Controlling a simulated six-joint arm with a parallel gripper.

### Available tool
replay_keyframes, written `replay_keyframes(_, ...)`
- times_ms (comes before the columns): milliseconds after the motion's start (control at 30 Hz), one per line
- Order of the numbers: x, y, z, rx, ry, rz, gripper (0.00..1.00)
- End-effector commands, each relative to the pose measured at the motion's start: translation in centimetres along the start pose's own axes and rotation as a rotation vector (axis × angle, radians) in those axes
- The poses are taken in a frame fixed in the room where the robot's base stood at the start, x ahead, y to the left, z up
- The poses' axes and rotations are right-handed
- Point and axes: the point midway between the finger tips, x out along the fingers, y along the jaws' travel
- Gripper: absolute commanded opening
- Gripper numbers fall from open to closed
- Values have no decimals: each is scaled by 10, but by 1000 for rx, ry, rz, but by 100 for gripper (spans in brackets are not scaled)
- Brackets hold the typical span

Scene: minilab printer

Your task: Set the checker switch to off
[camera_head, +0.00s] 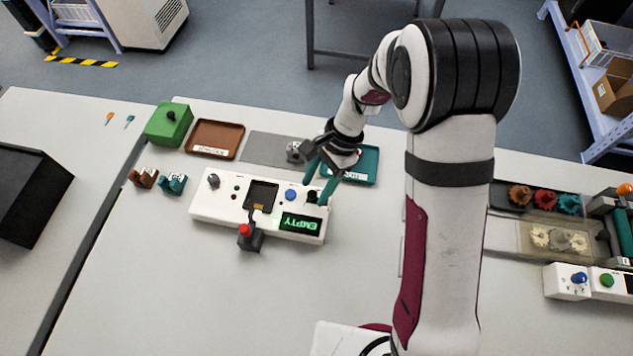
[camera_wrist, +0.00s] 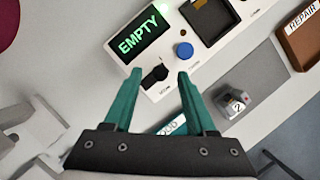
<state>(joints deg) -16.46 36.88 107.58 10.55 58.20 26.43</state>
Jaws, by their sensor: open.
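The white checker box (camera_head: 226,206) stands on the table with a lit green display (camera_head: 300,222) reading EMPTY. The display also shows in the wrist view (camera_wrist: 141,35). A black rotary switch (camera_wrist: 155,76) sits beside the display, with a small label under it too blurred to read. In the head view the switch (camera_head: 312,197) is partly hidden by a finger. My gripper (camera_wrist: 159,75) has two teal fingers spread open, tips on either side of the switch in the picture. I cannot tell if they touch it. In the head view my gripper (camera_head: 317,182) is over the box's right end.
A blue button (camera_wrist: 184,51) and a dark square recess (camera_head: 262,195) are on the box. A red-topped plunger (camera_head: 246,232) stands at its front. Brown (camera_head: 215,125) and teal (camera_head: 366,178) trays lie behind. A metal part (camera_wrist: 234,102) sits on a grey mat. The front table is clear.

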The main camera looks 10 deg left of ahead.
Motion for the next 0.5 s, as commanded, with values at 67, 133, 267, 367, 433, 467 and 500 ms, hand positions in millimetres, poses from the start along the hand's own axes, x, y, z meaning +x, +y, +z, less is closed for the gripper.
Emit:
replay_keyframes(67,3,0,0,-1,1,0,56)
replay_keyframes(133,4,0,0,-1,1,0,56)
replay_keyframes(267,4,0,0,0,1,0,56)
replay_keyframes(367,4,0,0,0,1,0,44)
replay_keyframes(433,4,0,0,0,1,0,31)
replay_keyframes(467,3,0,0,0,1,0,26)
replay_keyframes(500,3,0,0,0,1,0,19)
